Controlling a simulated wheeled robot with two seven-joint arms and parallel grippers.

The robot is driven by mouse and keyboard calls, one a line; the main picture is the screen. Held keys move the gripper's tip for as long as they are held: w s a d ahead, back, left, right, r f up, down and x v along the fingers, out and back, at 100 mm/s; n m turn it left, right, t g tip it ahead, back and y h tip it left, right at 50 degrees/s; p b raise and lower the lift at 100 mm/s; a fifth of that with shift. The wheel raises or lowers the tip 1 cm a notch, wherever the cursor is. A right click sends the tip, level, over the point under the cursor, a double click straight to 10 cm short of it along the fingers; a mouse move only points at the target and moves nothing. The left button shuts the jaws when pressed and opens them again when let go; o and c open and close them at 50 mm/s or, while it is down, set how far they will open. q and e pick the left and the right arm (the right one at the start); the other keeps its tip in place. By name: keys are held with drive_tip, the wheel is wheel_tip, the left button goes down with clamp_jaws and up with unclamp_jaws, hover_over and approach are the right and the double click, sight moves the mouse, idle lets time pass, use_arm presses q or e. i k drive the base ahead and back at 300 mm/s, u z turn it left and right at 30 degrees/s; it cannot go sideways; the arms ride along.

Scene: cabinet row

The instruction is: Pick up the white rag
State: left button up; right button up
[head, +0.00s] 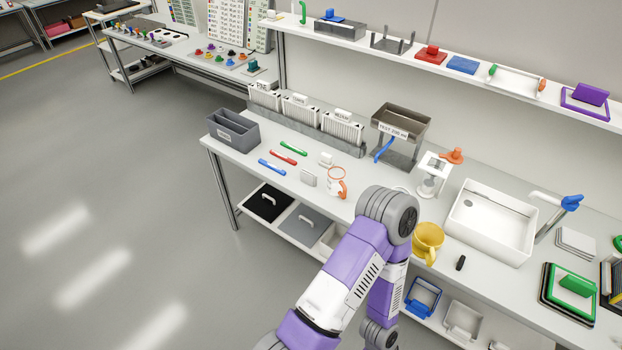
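A flat, pale folded stack (576,243) lies on the counter right of the sink and looks like folded cloth. It may be the white rag, but I cannot tell for sure. Small white blocks (308,178) lie left of the orange-and-white mug, too small to identify. One of my purple-and-white arms rises from the bottom centre and bends at a grey joint over the counter's front edge. Neither of my grippers shows, and the arm hides part of the counter and lower shelf.
A white sink (490,222) with a blue-handled tap (571,203) is set in the counter. A yellow mug (427,240) stands close to my arm. Green-framed trays (568,293) lie at the right front. A loaded shelf (440,57) runs above. The floor at left is clear.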

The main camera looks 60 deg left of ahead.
sight(307, 177)
drive_tip(key=u, duration=2.05)
drive_tip(key=k, duration=0.6)
drive_tip(key=u, duration=0.9)
drive_tip(key=i, duration=2.05)
drive_tip(key=z, duration=0.9)
